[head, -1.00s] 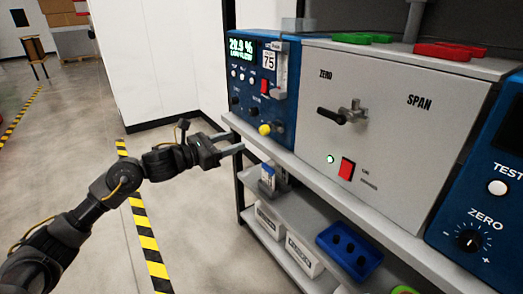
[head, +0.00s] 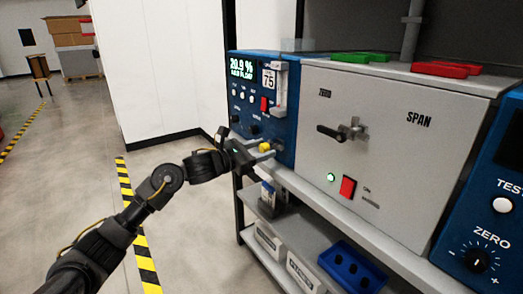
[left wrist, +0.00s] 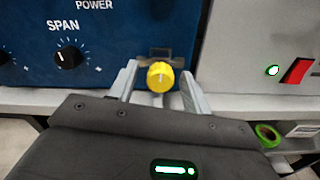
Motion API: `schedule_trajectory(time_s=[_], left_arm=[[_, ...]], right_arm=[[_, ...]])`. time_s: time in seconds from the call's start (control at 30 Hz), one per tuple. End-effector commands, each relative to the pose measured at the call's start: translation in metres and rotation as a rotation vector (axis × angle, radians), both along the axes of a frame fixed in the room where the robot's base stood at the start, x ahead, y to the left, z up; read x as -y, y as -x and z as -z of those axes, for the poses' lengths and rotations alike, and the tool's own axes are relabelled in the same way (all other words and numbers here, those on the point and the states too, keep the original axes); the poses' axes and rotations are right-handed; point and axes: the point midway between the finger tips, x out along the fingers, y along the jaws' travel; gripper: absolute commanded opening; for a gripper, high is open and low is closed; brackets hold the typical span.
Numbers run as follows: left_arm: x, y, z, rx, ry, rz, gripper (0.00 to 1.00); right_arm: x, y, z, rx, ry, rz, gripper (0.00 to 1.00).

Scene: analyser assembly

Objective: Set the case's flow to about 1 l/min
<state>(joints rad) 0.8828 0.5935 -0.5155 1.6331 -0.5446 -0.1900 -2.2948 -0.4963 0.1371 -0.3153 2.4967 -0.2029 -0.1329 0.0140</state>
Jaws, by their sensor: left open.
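The blue analyser case (head: 262,100) stands at the far left of the bench, with a lit display (head: 241,69) whose top line reads 20.9 %. A flow tube (head: 280,85) is on its front at the right, and a yellow knob (head: 265,147) is low on the front below it. My left gripper (head: 265,151) is open at the knob. In the left wrist view, the yellow knob (left wrist: 160,75) sits between the tips of the two open fingers (left wrist: 160,85), with small gaps at the sides. The float in the tube is too small to read. My right gripper is not in view.
The grey box (head: 395,140) with a ZERO/SPAN valve lever (head: 342,133) stands right beside the case. A second blue unit (head: 490,220) is at the far right. A shelf below holds white bins (head: 268,240) and a blue tray (head: 352,268).

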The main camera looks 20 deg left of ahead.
Motion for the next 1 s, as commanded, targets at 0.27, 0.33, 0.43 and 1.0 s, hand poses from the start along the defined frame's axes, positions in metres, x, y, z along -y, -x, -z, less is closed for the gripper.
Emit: schedule_trajectory(time_s=[0.27, 0.33, 0.43, 1.0], left_arm=[[0.0029, -0.0029, -0.0001, 0.000, 0.000, 0.001, 0.49], [0.0027, -0.0029, -0.0002, 0.000, 0.000, 0.000, 0.49], [0.0024, -0.0027, -0.0002, 0.000, 0.000, 0.000, 0.35], [0.0018, -0.0027, -0.0007, -0.033, 0.038, -0.001, 0.04]], right_arm=[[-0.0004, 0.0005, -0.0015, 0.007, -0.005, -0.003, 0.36], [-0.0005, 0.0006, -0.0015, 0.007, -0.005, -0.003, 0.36], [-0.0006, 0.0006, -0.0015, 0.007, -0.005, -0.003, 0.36], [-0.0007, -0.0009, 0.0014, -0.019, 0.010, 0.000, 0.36]])
